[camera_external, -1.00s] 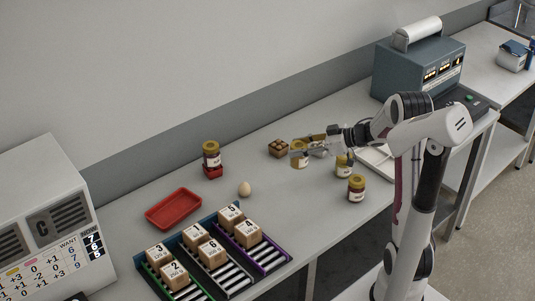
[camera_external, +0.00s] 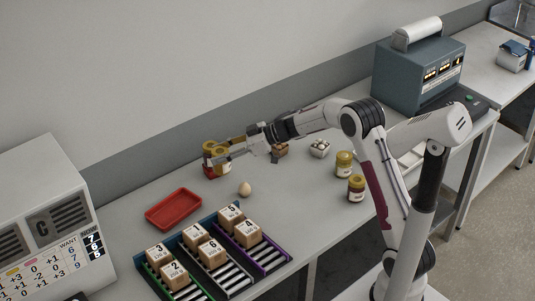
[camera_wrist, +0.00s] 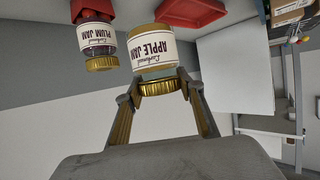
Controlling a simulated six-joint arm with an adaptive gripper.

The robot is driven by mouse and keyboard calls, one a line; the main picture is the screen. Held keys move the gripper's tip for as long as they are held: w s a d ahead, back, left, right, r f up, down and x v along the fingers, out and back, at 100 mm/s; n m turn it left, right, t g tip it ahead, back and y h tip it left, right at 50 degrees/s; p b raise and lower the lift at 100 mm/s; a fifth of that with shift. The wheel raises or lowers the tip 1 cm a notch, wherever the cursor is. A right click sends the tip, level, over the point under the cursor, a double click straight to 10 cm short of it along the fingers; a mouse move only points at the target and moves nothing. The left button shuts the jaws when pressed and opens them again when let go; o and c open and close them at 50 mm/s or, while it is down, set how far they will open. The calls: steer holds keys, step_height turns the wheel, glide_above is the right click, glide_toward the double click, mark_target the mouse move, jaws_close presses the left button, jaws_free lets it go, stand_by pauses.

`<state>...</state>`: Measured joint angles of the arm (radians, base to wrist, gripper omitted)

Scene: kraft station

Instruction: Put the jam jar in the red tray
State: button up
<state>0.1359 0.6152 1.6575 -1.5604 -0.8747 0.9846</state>
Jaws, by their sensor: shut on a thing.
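My gripper (camera_wrist: 160,92) is shut on the apple jam jar (camera_wrist: 153,50), a yellow jar with a white label and gold lid. In the external view the held jar (camera_external: 219,153) is up in the air near the plum jam jar (camera_external: 208,160), and partly overlaps it in the picture. The empty red tray (camera_external: 173,209) lies on the table, in front and to the left of the held jar. It also shows at the top of the wrist view (camera_wrist: 190,14).
An egg (camera_external: 245,189) lies right of the tray. Numbered boxes on coloured racks (camera_external: 212,253) stand in front.

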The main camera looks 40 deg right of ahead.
steer(key=n+g+y, duration=0.2)
glide_above(175, 212)
steer(key=shift+r, duration=0.35)
step_height(175, 212, down, 6)
stand_by(0.4)
steer(key=shift+f, duration=0.15)
steer(key=shift+f+t, duration=0.3)
steer(key=shift+f, duration=1.55)
steer(key=shift+f, duration=0.1)
steer(key=o, duration=1.4)
steer(key=shift+f, duration=0.1)
